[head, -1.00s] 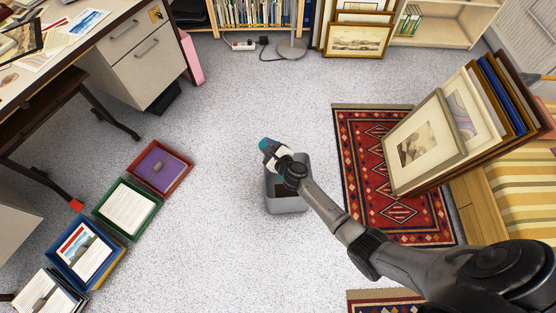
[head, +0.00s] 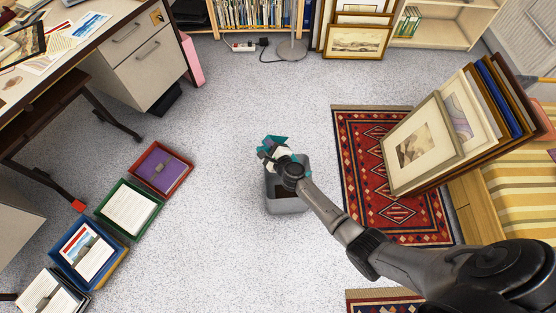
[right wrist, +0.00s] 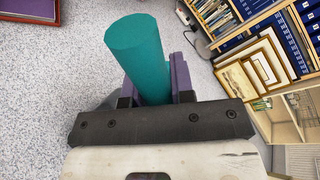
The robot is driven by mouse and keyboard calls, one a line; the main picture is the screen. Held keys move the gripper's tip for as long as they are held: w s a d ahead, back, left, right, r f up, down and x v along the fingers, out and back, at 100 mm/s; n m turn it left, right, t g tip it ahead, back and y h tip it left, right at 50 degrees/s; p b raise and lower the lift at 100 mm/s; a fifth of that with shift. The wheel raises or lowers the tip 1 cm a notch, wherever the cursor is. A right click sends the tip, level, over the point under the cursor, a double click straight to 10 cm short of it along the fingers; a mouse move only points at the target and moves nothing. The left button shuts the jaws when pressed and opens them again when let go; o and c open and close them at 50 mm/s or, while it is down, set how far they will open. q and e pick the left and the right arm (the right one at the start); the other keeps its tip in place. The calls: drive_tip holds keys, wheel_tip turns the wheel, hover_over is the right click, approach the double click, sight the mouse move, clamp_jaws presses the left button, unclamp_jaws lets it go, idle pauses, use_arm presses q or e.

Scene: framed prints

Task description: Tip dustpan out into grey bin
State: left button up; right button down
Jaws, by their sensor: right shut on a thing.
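The grey bin (head: 287,206) stands on the speckled floor in the middle of the head view. My right gripper (head: 270,152) is over the bin's far edge, and my right arm covers part of the bin. The teal dustpan (head: 277,142) shows just beyond the gripper, tilted. In the right wrist view its teal cylindrical handle (right wrist: 138,50) sits between the gripper's purple finger pads (right wrist: 155,88), which are shut on it. The dustpan's pan and anything in it are mostly hidden. My left gripper is out of view.
A red patterned rug (head: 365,160) lies right of the bin, with framed prints (head: 425,145) leaning over it. Several coloured trays (head: 128,208) of papers lie at left. A desk (head: 70,50) stands at upper left. Floor around the bin is clear.

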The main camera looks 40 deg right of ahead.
wheel_tip(320, 180, up, 6)
drive_tip(key=n+h+p, duration=0.2)
drive_tip(key=n+p, duration=0.5)
drive_tip(key=shift+r+h, duration=0.25)
drive_tip(key=shift+h, duration=0.05)
idle(0.4)
